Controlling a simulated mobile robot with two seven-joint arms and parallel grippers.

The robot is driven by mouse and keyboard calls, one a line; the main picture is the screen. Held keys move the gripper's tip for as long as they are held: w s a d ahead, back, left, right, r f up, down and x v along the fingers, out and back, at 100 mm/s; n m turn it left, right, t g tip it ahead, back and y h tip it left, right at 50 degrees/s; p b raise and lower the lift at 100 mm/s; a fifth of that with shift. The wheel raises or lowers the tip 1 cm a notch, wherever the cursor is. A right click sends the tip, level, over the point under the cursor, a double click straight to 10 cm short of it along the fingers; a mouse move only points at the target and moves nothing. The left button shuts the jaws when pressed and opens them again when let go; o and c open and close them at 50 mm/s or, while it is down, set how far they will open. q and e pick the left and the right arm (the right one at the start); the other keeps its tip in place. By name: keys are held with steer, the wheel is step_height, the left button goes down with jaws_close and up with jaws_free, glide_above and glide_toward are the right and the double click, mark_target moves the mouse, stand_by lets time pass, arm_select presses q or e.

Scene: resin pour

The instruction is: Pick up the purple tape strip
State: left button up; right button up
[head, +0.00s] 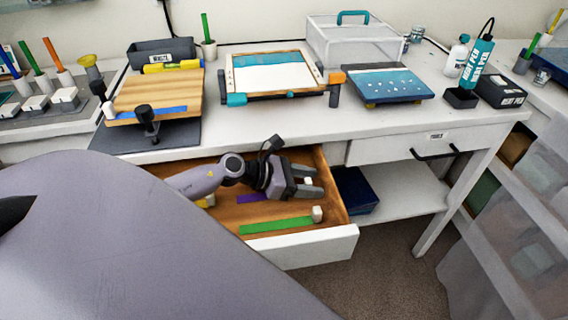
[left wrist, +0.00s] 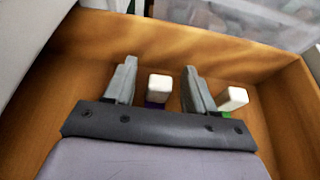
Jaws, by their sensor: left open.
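The purple tape strip (head: 254,198) lies in the open drawer, partly hidden behind my left gripper in the head view. A white block sits at its end; in the left wrist view this white block (left wrist: 160,86) shows between my fingers, with a bit of purple tape (left wrist: 154,105) below it. My left gripper (head: 314,183) is open inside the drawer, with one finger on either side of the white block. I cannot tell whether the fingers touch it. My right gripper is not in view.
A green tape strip (head: 277,225) with a white end block (head: 317,213) lies nearer the drawer's front wall (head: 300,247). Something yellow shows at the drawer's left, under my arm. The worktable (head: 290,118) overhangs the drawer's back.

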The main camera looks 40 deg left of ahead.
arm_select(q)
jaws_close()
step_height(320, 180, up, 19)
steer(key=p, duration=0.3)
steer(key=s+d+f+m+g+h, duration=0.1)
steer(key=s+d+m+g+h, duration=0.1)
steer(key=s+d, duration=0.5)
steer(key=shift+s+d+f+m, duration=0.2)
steer(key=shift+m, duration=0.1)
stand_by(0.8)
